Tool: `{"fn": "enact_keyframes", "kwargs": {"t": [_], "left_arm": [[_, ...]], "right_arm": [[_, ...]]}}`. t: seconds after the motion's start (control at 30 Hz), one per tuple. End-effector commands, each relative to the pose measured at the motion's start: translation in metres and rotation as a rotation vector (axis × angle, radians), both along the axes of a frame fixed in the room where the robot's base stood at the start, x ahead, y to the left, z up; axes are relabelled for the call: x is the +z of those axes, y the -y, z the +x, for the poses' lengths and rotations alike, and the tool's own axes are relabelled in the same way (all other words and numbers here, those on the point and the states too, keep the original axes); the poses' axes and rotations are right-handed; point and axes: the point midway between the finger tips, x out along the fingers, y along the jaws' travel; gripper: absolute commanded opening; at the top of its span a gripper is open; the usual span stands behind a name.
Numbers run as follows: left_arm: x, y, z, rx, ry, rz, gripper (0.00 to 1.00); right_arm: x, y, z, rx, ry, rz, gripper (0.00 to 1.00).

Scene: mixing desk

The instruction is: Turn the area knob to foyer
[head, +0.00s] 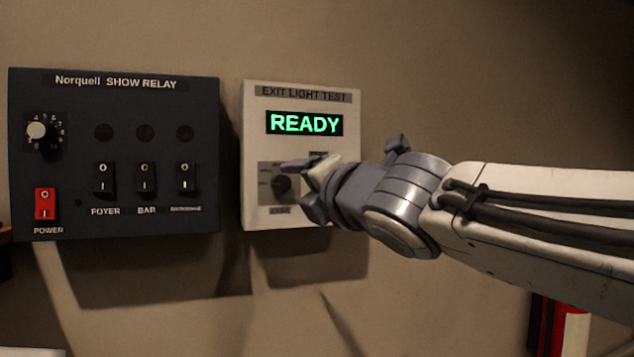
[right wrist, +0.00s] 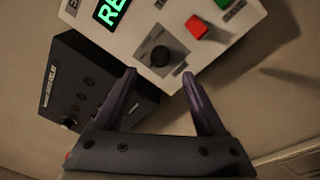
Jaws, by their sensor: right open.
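The white exit light test box (head: 255,112) hangs on the wall and its green display (head: 305,123) reads READY. A round black knob (head: 281,184) sits on a grey plate low on its front. The marks around the knob are too small to read, so I cannot tell its setting. My right gripper (head: 301,186) reaches in from the right, close to the knob, and covers part of the box. In the right wrist view the knob (right wrist: 159,56) lies ahead of my open gripper (right wrist: 159,76), between the lines of its two fingers. Contact is not visible.
The dark Norquell show relay box (head: 140,215) hangs to the left, with a dial (head: 38,131), a red power switch (head: 45,204) and several rocker switches. In the right wrist view, a red button (right wrist: 196,27) and a green button (right wrist: 223,3) sit beside the knob.

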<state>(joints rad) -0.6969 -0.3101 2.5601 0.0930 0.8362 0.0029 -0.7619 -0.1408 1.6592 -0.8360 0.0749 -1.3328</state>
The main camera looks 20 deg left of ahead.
Motion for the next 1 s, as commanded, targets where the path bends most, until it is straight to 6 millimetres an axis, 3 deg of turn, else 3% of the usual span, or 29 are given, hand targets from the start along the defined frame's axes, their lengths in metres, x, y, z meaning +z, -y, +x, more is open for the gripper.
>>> {"fn": "enact_keyframes", "kwargs": {"t": [0.33,0.77,0.8,0.9,1.0], "left_arm": [[0.008,0.0,0.0,0.0,0.0,0.0,0.5],[0.01,0.0,0.0,-0.001,0.0,0.0,0.5],[0.01,0.0,0.0,-0.001,0.0,0.0,0.5],[0.01,0.0,0.0,-0.001,0.0,0.0,0.5],[0.01,0.0,0.0,-0.001,0.0,0.0,0.5]], "right_arm": [[0.0,-0.04,0.047,-0.001,-0.004,0.0,0.73],[-0.001,-0.048,0.057,-0.001,-0.004,0.002,0.73],[-0.001,-0.048,0.057,-0.001,-0.004,0.002,0.69],[-0.001,-0.048,0.057,-0.001,-0.004,0.002,0.31],[-0.001,-0.048,0.057,-0.001,-0.004,0.002,0.0]]}}
